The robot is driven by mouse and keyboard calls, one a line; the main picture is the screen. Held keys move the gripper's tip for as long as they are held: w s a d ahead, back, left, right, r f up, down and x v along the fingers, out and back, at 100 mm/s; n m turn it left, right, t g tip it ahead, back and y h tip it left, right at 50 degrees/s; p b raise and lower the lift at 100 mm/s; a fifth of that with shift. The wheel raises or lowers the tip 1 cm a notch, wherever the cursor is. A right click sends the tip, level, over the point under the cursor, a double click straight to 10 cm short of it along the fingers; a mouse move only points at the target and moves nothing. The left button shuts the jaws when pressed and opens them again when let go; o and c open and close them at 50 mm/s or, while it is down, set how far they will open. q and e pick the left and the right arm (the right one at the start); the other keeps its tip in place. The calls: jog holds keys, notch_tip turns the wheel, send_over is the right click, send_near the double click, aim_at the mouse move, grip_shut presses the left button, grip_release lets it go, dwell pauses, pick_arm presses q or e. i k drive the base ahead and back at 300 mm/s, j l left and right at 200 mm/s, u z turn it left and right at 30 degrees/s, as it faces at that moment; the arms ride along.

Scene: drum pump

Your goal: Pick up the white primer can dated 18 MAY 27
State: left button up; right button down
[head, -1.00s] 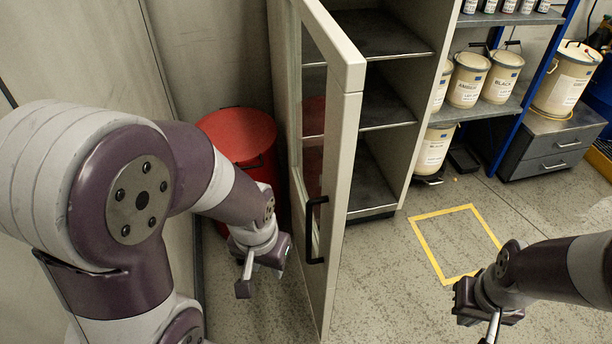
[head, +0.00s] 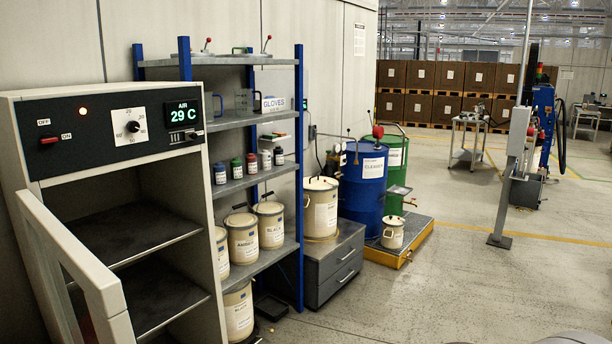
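A row of small capped cans stands on the middle shelf of the blue-posted rack in the head view. One looks white (head: 266,160), between a red-capped can (head: 251,164) and a dark can (head: 279,156). A green can (head: 237,169) and a dark-capped can (head: 219,174) stand to the left. Their labels are too small to read, so I cannot tell which, if any, is dated 18 MAY 27. Neither of my grippers is in view.
The grey cabinet (head: 110,138) with its door (head: 75,260) open stands at left, its visible shelves empty. Cream pails (head: 242,240) fill the lower rack. A drawer unit (head: 335,262), blue drum (head: 362,190) and green drum (head: 397,160) stand right. Floor at right is largely clear.

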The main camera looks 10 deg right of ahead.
aim_at(265, 163)
jog(key=i+l+z, duration=0.5)
jog(key=i+z, duration=0.6)
jog(key=i+u, duration=0.1)
jog(key=i, duration=0.4)
jog(key=i+l, duration=0.1)
jog(key=i, duration=0.35)
jog(key=i+l+u, duration=0.15)
jog(key=i, duration=0.35)
jog(key=i+l+u, duration=0.1)
jog(key=i, duration=0.35)
jog(key=i+l, duration=0.15)
jog(key=i, duration=0.35)
jog(key=i+l+u, duration=0.15)
jog(key=i, duration=0.3)
jog(key=i+l+u, duration=0.1)
jog(key=i+l, duration=0.15)
jog(key=i, duration=0.25)
jog(key=i+l+u, duration=0.1)
jog(key=u, duration=1.7)
jog(key=i+l, duration=0.05)
jog(key=l, duration=0.05)
